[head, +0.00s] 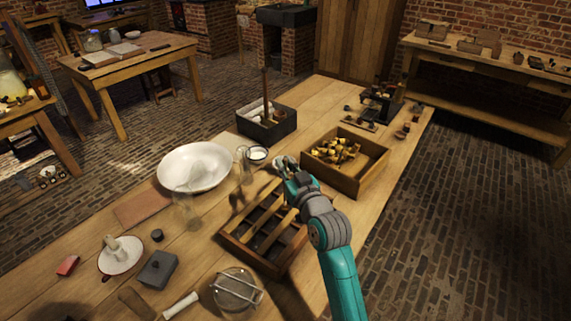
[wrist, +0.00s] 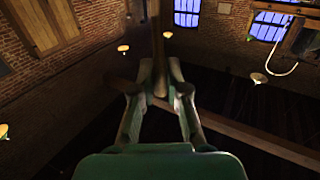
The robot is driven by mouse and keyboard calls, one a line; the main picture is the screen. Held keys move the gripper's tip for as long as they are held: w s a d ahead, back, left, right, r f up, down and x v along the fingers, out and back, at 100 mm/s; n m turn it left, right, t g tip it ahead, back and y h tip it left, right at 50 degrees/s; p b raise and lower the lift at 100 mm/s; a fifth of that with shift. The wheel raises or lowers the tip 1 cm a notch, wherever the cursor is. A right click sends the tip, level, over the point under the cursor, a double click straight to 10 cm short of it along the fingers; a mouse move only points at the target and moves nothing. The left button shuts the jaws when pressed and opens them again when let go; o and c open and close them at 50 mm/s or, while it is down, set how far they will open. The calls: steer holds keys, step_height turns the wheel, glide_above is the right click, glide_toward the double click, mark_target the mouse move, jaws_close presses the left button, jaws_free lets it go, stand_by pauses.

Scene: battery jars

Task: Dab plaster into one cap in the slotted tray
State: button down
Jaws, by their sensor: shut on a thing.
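My gripper (head: 281,163) is over the far end of the wooden slotted tray in the head view. In the wrist view its fingers (wrist: 158,90) close on a slim brown stick-like thing (wrist: 158,50) that extends beyond the fingertips. Its tip and any plaster on it cannot be made out. The slotted tray (head: 246,262) lies on the workbench, with long dark compartments split by wooden bars. I cannot make out single caps in its slots. A small dark-rimmed pot (head: 257,153) with white contents stands just left of my gripper.
A wide white bowl (head: 178,180) and clear glass jars (head: 187,212) stand left of the tray. A wooden box (head: 366,177) of small yellowish pieces is to the right. A dark box (head: 272,132) with an upright stick stands behind.

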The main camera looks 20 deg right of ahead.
steer(key=shift+f, duration=1.25)
stand_by(1.0)
stand_by(0.8)
steer(key=shift+r, duration=3.8)
steer(key=shift+d, duration=0.1)
